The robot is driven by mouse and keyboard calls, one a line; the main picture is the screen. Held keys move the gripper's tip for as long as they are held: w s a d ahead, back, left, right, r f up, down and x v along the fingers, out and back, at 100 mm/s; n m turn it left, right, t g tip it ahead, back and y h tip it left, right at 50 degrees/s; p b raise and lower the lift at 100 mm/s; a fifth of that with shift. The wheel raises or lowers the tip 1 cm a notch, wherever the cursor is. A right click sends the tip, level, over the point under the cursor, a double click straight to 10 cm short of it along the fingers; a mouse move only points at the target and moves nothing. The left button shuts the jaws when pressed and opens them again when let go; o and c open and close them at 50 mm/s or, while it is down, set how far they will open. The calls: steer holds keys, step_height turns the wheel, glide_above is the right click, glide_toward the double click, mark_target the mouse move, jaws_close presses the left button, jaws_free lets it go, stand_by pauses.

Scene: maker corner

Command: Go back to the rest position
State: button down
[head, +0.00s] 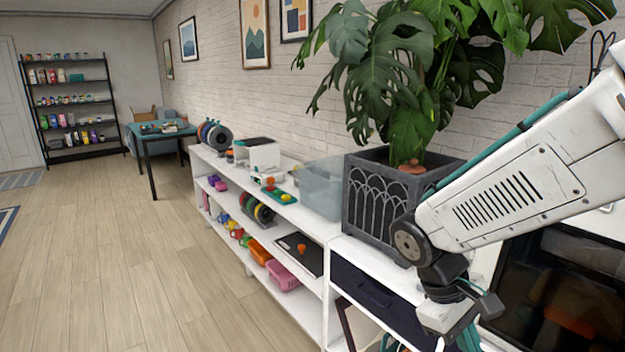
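My arm reaches in from the right edge of the head view, its white link slanting down to the left. My gripper (458,322) hangs at the arm's lower end, near the bottom edge, in front of the white shelf unit (316,222). Its fingers are partly cut off by the picture edge and seen from the side, so I cannot tell whether they are open or shut. I see no object clearly held in it. A dark planter (376,205) with a large leafy plant (405,60) stands on the shelf top just behind and left of the arm.
A clear bin (320,188) and a white machine (260,153) stand on the shelf top. A dark drawer (378,292) and a pink basket (282,275) are below. A teal table (160,133) and a black rack (72,105) stand farther back.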

steer(key=s+d+r+m+t+y, duration=0.1)
steer(key=s+r+m+t+y, duration=0.3)
steer(key=s+r, duration=0.6)
steer(key=shift+s+d+m+y, duration=0.35)
steer(key=shift+m+y, duration=0.15)
steer(key=shift+m, duration=0.5)
steer(key=shift+r, duration=0.1)
